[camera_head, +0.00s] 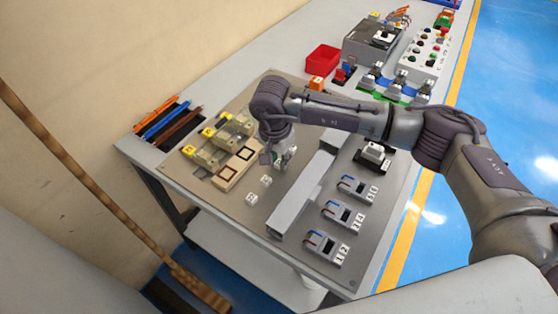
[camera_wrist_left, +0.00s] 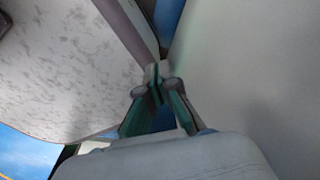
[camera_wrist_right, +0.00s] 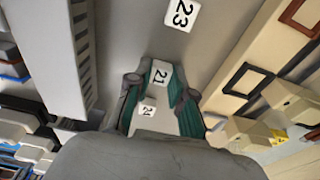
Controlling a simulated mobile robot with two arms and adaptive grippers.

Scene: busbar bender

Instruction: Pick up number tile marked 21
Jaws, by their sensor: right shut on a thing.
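The white number tile marked 21 (camera_wrist_right: 161,75) is between the fingertips of my right gripper (camera_wrist_right: 162,88) in the right wrist view, with its number showing. My right gripper (camera_head: 279,159) is shut on it over the grey board in the head view; the arm partly covers that spot. A white tile marked 23 (camera_wrist_right: 182,14) lies just beyond the fingertips. A smaller white marked piece (camera_wrist_right: 148,109) shows between the fingers, its number hard to read. My left gripper (camera_wrist_left: 158,75) is out of the head view; its fingertips meet and hold nothing visible.
Loose white tiles (camera_head: 266,180) lie on the grey board (camera_head: 225,206). A long grey bar-shaped block (camera_head: 300,195) stands to the right of the gripper. A wooden block with square frames (camera_head: 236,166) stands to the left. A red bin (camera_head: 322,60) is farther back.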

